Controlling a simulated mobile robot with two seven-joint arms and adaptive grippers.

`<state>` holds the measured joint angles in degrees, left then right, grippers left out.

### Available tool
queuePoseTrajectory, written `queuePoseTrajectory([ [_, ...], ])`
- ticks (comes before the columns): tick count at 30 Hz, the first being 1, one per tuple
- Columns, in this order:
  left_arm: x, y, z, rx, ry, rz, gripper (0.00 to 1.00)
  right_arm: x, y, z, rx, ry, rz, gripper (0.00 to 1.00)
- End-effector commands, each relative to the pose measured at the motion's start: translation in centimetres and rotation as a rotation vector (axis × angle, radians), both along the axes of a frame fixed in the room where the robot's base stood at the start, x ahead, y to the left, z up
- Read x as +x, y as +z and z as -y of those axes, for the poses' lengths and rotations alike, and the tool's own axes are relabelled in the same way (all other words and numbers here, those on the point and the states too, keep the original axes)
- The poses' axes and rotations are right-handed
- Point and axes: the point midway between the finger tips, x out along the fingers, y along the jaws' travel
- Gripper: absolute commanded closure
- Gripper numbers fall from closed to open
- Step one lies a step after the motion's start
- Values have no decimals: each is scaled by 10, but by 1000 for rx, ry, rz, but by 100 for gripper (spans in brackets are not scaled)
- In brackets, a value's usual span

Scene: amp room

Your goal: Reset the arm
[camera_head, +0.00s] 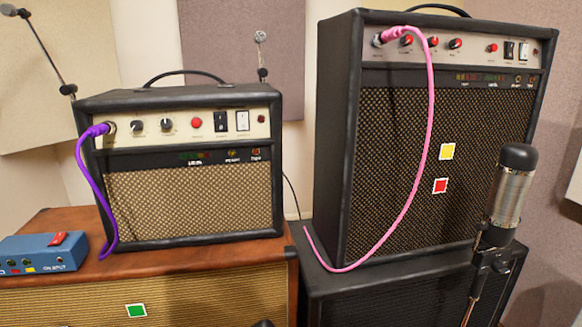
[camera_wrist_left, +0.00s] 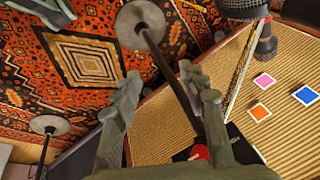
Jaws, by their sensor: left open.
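My left gripper (camera_wrist_left: 160,82) is in the left wrist view, with its two grey-green fingers spread apart and nothing held between them. Beyond the fingers are a stand pole with a round base (camera_wrist_left: 140,24) and the tan grille of a cabinet (camera_wrist_left: 155,130). I cannot tell whether the fingers touch the pole. Neither gripper can be made out in the head view, and my right gripper is in no view.
A small amp (camera_head: 190,205) with a purple cable stands on a brown cabinet (camera_head: 60,305). A taller amp (camera_head: 400,130) with a pink cable stands on a black cabinet at the right. A microphone (camera_head: 508,190) is in front of it. A blue pedal (camera_head: 35,256) sits at the left.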

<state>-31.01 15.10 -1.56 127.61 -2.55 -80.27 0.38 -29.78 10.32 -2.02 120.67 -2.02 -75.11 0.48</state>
Motion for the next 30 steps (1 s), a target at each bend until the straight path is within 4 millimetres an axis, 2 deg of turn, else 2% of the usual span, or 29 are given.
queuePoseTrajectory([
  [1,-1,-2,11,-31,19,0,58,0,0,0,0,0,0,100],
  [4,-3,-5,27,-75,46,1,58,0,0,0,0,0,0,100],
  [11,-3,-5,25,-68,41,0,58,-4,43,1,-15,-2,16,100],
  [21,2,-40,26,-87,39,-20,58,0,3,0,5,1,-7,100],
  [30,2,-50,26,-90,38,-21,58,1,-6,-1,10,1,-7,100],
])
